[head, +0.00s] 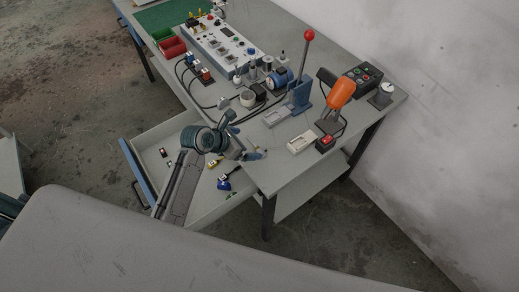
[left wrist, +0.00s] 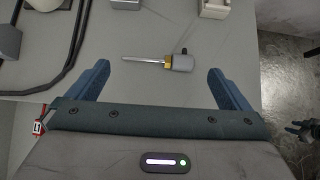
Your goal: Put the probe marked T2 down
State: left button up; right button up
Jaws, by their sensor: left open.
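A small probe (left wrist: 175,62) lies on the grey table top (left wrist: 130,83) in the left wrist view. It has a thin metal rod pointing left, a brass collar and a grey body with a dark stub. No T2 mark is readable on it. My left gripper (left wrist: 162,85) is open, with its two blue fingers apart and the probe lying beyond and between them, untouched. In the head view my left gripper (head: 244,143) is low over the table's front edge, beside the open drawer. The arm hides part of that edge.
The open drawer (head: 140,160) holds a blue-handled item (head: 225,183) and a yellow item (head: 213,163). A red-knobbed lever press (head: 302,85), an orange-handled tool (head: 338,95), a pale tray (head: 301,142) and an instrument panel (head: 222,47) stand on the table. Black cables (left wrist: 60,60) run at left.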

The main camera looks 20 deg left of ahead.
aim_at(255, 146)
pick_arm(q)
jog(key=shift+w+d+f+p, duration=0.35)
jog(key=shift+w+f+p, duration=0.05)
jog(key=shift+w, duration=0.05)
jog(key=p+x, duration=0.1)
jog(key=x, duration=0.2)
jog(key=shift+w+a+f, duration=0.1)
jog(key=shift+w+f, duration=0.2)
jog(key=shift+f, duration=0.1)
pick_arm(e)
jog(key=shift+w+d+r, duration=0.2)
jog(key=shift+w+r, duration=0.15)
jog(key=shift+r, duration=0.15)
jog(key=shift+w+d+r, duration=0.15)
jog(key=shift+w+r, duration=0.2)
jog(key=shift+r, duration=0.1)
pick_arm(q)
jog(key=c, duration=0.7)
jog(key=shift+c, duration=0.3)
pick_arm(e)
jog(key=shift+s, duration=0.15)
pick_arm(q)
jog(key=shift+r, duration=0.1)
